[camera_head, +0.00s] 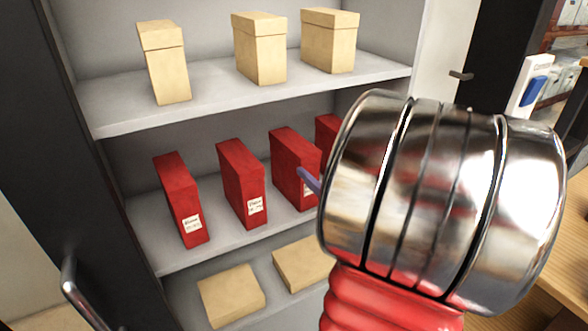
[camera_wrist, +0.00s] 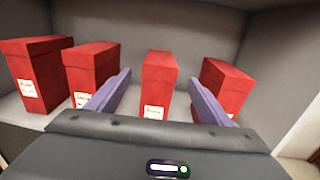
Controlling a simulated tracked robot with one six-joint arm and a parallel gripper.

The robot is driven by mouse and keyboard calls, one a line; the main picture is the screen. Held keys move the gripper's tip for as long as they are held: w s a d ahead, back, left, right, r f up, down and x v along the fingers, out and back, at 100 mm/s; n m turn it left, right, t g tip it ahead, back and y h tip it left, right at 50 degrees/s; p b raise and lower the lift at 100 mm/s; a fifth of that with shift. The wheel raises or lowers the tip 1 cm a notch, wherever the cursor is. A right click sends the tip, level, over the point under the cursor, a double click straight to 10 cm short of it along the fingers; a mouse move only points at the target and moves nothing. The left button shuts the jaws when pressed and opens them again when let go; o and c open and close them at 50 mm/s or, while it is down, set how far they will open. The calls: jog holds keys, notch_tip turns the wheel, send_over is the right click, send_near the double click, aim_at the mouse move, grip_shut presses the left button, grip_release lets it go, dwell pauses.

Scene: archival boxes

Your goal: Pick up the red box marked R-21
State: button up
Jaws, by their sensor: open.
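Several red boxes with white labels stand upright in a row on the middle shelf. In the head view, the first (camera_head: 180,190) and second (camera_head: 240,178) from the left show fully. The third (camera_head: 293,160) and the rightmost (camera_head: 328,130) are partly behind my arm. The label print is too small to read, so I cannot tell which is R-21. In the wrist view my gripper (camera_wrist: 160,77) is open, its two purple fingers apart. The third red box (camera_wrist: 158,80) shows between them. The rightmost box (camera_wrist: 228,85) is partly behind the right finger, the second (camera_wrist: 90,66) partly behind the left.
Upright beige boxes (camera_head: 260,50) stand on the upper shelf (camera_head: 215,92). Flat beige boxes (camera_head: 230,293) lie on the shelf below. The cabinet's dark door (camera_head: 60,150) with a metal handle (camera_head: 70,275) stands open at left. A wooden surface (camera_head: 565,245) is at right.

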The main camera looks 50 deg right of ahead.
aim_at(294, 144)
jog(key=shift+x, duration=4.3)
jog(key=shift+x, duration=2.6)
jog(key=shift+r, duration=0.1)
grip_shut()
notch_tip(294, 144, up, 10)
jog(key=shift+r, duration=0.1)
